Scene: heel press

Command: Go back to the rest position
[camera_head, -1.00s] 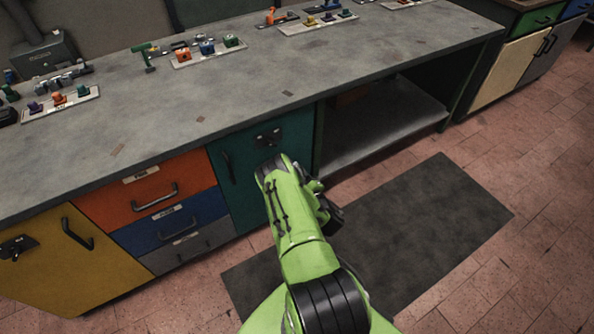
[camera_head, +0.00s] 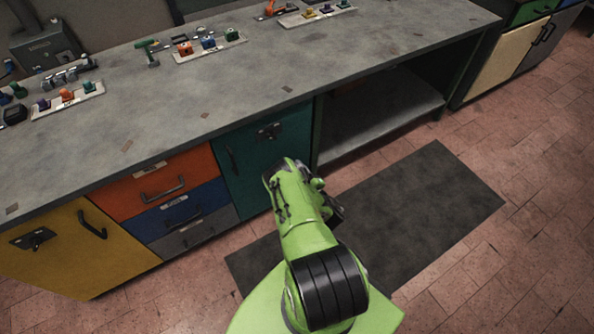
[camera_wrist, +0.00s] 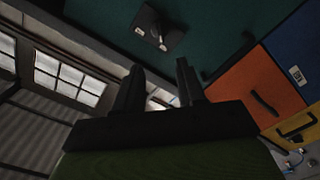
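My green arm (camera_head: 302,215) is folded low in front of the bench in the head view. My gripper shows in the wrist view (camera_wrist: 158,82) as two dark fingers standing apart, with nothing seen between them. In the head view the gripper is mostly hidden behind my arm. It is apart from the teal door (camera_head: 262,160), whose dark latch plate (camera_wrist: 160,27) shows at the top of the wrist view.
The grey workbench (camera_head: 225,100) carries several trays with coloured parts. Below it are an orange drawer (camera_head: 150,190), a blue drawer, a grey drawer, a yellow door (camera_head: 75,255) and an open bay (camera_head: 385,125). A dark mat (camera_head: 420,200) lies on the tiled floor.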

